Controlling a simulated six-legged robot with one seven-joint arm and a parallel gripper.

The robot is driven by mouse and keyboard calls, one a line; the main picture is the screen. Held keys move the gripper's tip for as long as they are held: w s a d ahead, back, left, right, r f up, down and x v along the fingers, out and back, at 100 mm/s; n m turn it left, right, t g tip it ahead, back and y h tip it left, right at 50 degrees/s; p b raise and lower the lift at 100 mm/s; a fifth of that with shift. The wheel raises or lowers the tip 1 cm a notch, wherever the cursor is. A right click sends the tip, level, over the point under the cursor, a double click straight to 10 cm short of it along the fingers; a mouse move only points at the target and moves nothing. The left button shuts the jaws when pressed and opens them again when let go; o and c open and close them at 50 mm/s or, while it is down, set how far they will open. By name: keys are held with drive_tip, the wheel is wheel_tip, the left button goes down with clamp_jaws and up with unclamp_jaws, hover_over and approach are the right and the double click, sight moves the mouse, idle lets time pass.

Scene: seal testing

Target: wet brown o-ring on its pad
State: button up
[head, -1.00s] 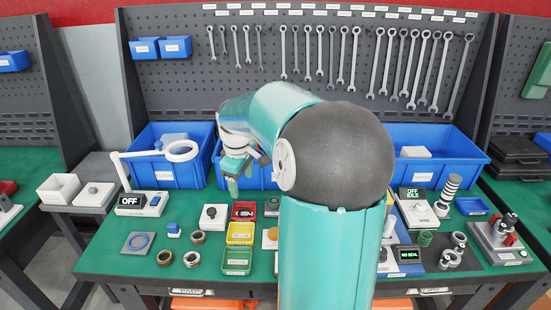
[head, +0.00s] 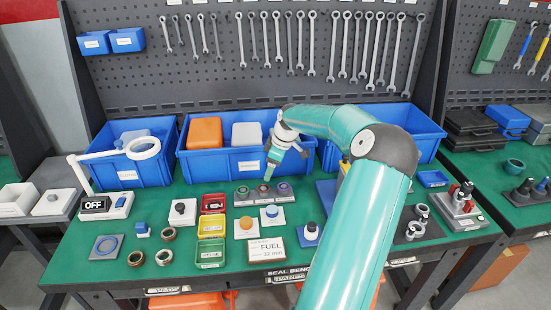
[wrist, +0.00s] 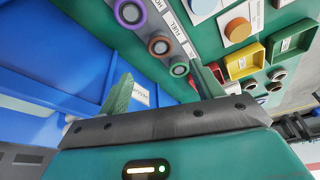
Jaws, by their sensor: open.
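A grey rack holds three o-rings side by side. The brown o-ring (wrist: 158,45) is in the middle, between the purple o-ring (wrist: 129,12) and the green o-ring (wrist: 179,69). In the head view the rack (head: 263,198) stands below my gripper (head: 267,178). My gripper (wrist: 165,88) is open and empty, its fingers apart above the rack's edge beside the o-rings. An orange round pad (head: 246,223) on a white base and a blue round pad (head: 271,211) on a white base stand in front of the rack. Which pad is meant, I cannot tell.
Blue bins (head: 225,165) stand close behind the rack. Red, yellow and green trays (head: 211,228) are to the left. A ring lamp (head: 142,149) and several loose metal rings (head: 164,257) are further left.

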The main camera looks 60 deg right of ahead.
sight(263, 188)
drive_tip(key=x, duration=0.8)
drive_tip(key=shift+f, duration=0.2)
drive_tip(key=c, duration=1.1)
drive_tip(key=o, duration=0.4)
drive_tip(key=shift+c, duration=0.2)
drive_tip(key=shift+r, duration=0.1)
drive_tip(key=shift+c, duration=0.7)
